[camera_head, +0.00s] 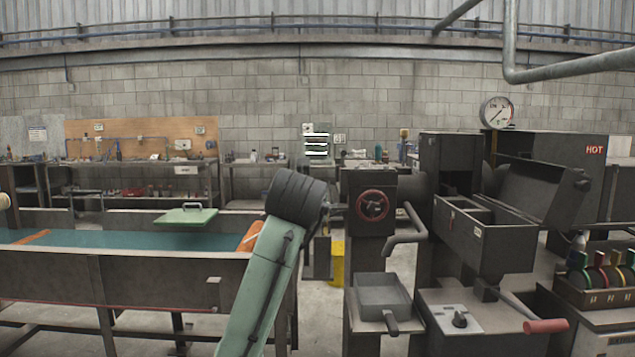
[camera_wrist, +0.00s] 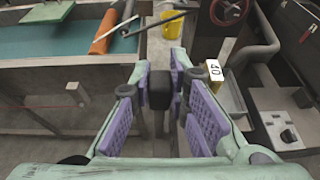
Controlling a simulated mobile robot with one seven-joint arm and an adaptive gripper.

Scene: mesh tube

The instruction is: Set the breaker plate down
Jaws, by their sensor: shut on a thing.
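In the wrist view my gripper (camera_wrist: 160,100) has its purple-padded fingers around a dark upright piece (camera_wrist: 159,88). It looks like the breaker plate seen edge-on, but its face and holes do not show. It is held in the air, above the floor between the trough and the machine. In the head view my green arm and its dark joint hide the gripper and most of what it holds. A shallow grey tray (camera_head: 382,296) stands below the red handwheel (camera_head: 372,205), to the right of my arm.
A water trough (camera_head: 120,280) with a green lid (camera_head: 185,218) lies left. A white "40" tag (camera_wrist: 214,69) shows beside the right finger. The machine with a "HOT" hood (camera_head: 550,160) and a red-handled lever (camera_head: 545,326) stands right.

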